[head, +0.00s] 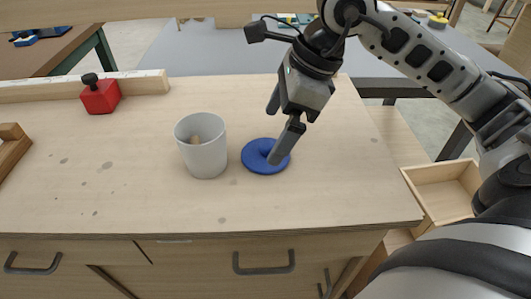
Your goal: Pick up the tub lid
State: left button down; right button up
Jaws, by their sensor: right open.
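The tub lid (256,165) is a round blue disc with a dip in its middle. It lies flat on the wooden bench top, just right of a light grey tub. The tub (206,160) stands upright and open, with a small tan piece showing inside. My right gripper (281,132) comes in from the upper right and points down over the lid. Its fingers are apart and nothing is between them. One finger overlaps the lid's right side in the view; I cannot tell whether it touches. My left gripper is not in view.
A red block with a black knob (101,95) sits at the back left by a wooden rail (45,90). A wooden piece (11,143) lies at the left edge. An open wooden drawer (442,190) is at the right. The bench's front and left middle are clear.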

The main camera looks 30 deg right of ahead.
aim_at(266, 143)
jog(key=shift+x, duration=2.75)
jog(key=shift+w+d, duration=0.2)
jog(key=shift+d, duration=0.05)
jog(key=c, duration=0.9)
